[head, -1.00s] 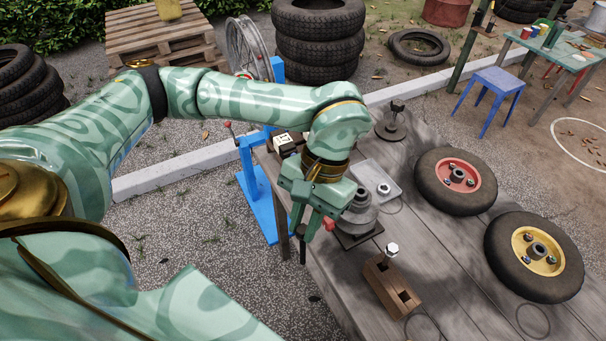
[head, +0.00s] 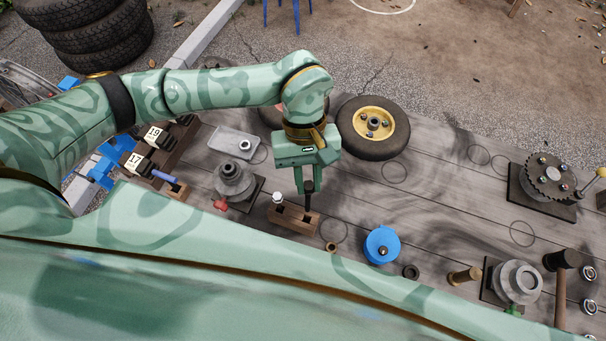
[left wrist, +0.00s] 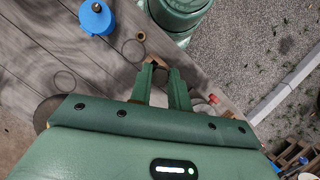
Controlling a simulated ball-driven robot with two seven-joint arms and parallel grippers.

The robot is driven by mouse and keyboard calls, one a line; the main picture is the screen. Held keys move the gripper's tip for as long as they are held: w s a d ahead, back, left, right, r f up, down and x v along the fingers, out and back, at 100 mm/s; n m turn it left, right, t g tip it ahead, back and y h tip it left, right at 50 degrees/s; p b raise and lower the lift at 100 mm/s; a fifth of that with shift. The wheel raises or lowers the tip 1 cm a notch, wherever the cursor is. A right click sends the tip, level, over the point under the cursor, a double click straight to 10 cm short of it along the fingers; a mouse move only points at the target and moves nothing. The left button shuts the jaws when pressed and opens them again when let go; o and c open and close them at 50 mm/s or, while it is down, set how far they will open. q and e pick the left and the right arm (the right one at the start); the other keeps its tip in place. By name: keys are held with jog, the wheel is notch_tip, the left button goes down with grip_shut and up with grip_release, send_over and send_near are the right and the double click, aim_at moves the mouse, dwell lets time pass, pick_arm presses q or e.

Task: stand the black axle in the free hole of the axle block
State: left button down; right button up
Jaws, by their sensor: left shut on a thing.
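The axle block (head: 288,218) is a brown wooden block on the grey bench in the head view. A pale-topped bolt-like piece (head: 277,197) stands at its left end. My left gripper (head: 309,186) is above the block's right end, pointing down, with its jaws shut on the black axle (head: 309,201). The axle looks upright, and its lower end overlaps the block's right end. I cannot tell whether its tip is in the hole. The left wrist view shows my left gripper's fingers (left wrist: 166,75); the axle is not clear there. My right gripper is not in view.
A grey stepped part (head: 232,180) on a dark plate stands left of the block, with a red knob (head: 220,205). A yellow-hubbed wheel (head: 373,126) lies behind. A blue round part (head: 381,245) and a small brown ring (head: 331,247) are to the right.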

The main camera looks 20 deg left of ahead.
pick_arm(q)
jog(key=shift+f+b, duration=0.3)
jog(key=shift+b, duration=0.1)
jog(key=shift+f+b, duration=1.85)
jog(key=shift+f, duration=0.5)
jog(key=shift+b, duration=0.4)
jog(key=shift+f+b, duration=2.55)
jog(key=shift+f, duration=0.75)
jog(key=c, duration=0.8)
grip_release()
jog(key=shift+c, duration=0.2)
jog(key=p+v, duration=0.2)
jog(key=v, duration=0.5)
jog(key=shift+p, duration=0.4)
